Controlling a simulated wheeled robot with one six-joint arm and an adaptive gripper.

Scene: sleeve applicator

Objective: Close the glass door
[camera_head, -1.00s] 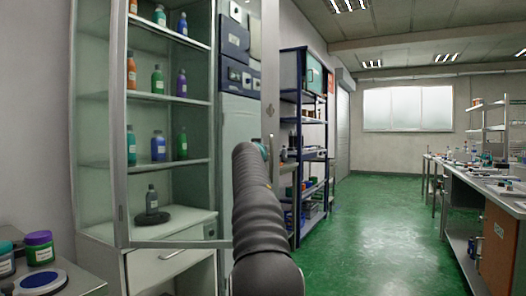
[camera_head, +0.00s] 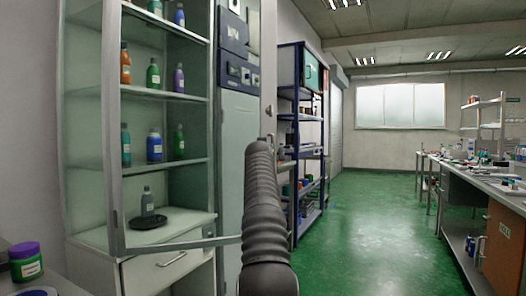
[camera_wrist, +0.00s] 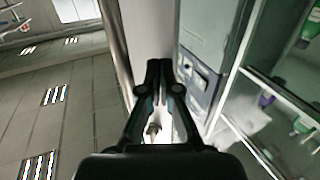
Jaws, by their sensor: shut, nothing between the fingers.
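The glass door (camera_head: 112,130) stands open at the left of the head view. Its pale metal frame and clear pane lie in front of the cabinet shelves (camera_head: 175,160), and its tall right edge (camera_head: 269,65) rises above my arm. My gripper is hidden behind my dark ribbed arm in the head view. In the wrist view my gripper (camera_wrist: 160,68) is shut and empty, close to a pale upright metal edge (camera_wrist: 117,50). I cannot tell whether it touches the door.
Several coloured bottles (camera_head: 154,147) stand on the cabinet shelves. A purple-lidded jar (camera_head: 26,262) is at the lower left. A blue shelf rack (camera_head: 311,140) stands beyond the door. A long bench (camera_head: 500,195) is on the right. The green floor (camera_head: 370,220) between is clear.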

